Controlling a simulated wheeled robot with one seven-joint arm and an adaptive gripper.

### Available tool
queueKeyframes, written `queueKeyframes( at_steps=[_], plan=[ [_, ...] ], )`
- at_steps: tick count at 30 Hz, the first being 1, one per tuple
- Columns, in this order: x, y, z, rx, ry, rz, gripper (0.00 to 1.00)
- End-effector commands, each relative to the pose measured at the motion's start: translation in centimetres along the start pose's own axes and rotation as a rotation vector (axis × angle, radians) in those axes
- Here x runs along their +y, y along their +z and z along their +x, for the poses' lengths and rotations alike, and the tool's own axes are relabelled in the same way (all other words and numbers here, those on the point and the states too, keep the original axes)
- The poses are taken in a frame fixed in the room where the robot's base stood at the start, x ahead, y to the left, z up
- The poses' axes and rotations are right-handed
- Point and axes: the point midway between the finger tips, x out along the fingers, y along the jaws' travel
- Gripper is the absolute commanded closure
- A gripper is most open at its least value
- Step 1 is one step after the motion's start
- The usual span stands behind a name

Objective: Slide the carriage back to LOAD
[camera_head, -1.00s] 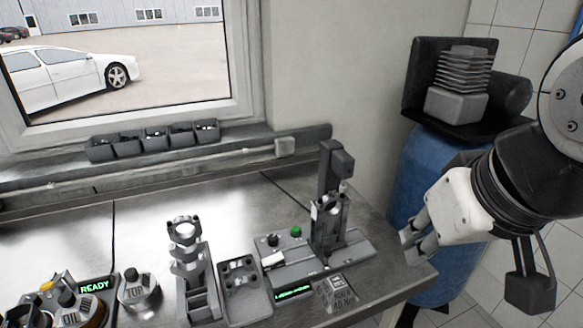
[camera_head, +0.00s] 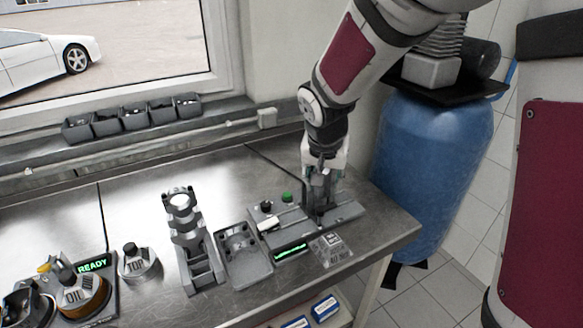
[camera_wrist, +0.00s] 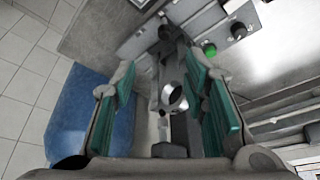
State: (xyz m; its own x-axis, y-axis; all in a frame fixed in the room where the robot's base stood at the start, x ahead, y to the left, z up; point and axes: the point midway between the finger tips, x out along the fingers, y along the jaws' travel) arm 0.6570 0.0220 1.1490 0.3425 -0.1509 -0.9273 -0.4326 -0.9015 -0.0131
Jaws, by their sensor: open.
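The press fixture has a flat grey base (camera_head: 348,211) at the right of the bench, with a green button (camera_head: 287,197), a dark knob (camera_head: 266,206) and a lit green display (camera_head: 291,250). In the head view my gripper (camera_head: 321,190) is lowered over the right end of this base and hides most of the upright and the carriage there. In the wrist view my gripper (camera_wrist: 160,75) is open, its teal pads on either side of a metal part with a round bore (camera_wrist: 174,97). I cannot tell whether the pads touch it. The green button (camera_wrist: 208,48) also shows there.
A grey tray (camera_head: 243,268) and a metal stand (camera_head: 190,240) are left of the fixture. Further left are a TOP can (camera_head: 137,265) and an OIL can (camera_head: 82,295) near a READY display (camera_head: 92,265). A blue drum (camera_head: 432,150) stands beyond the bench's right edge.

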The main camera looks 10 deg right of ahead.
Motion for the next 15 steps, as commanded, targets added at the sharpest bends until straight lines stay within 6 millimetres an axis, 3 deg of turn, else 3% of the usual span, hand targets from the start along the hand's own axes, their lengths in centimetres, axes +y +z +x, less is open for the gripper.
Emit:
queueKeyframes(
  at_steps=[1,6,11,15],
  plan=[
    [-0.5,-0.1,1.1,0.001,0.011,0.002,0.6],
    [-1.1,-0.3,2.6,0.008,0.022,0.016,0.6],
    [-1.1,-0.3,3.9,0.008,0.025,0.018,0.6],
    [-1.0,-0.3,6.2,0.007,0.026,0.018,0.6]
  ],
)
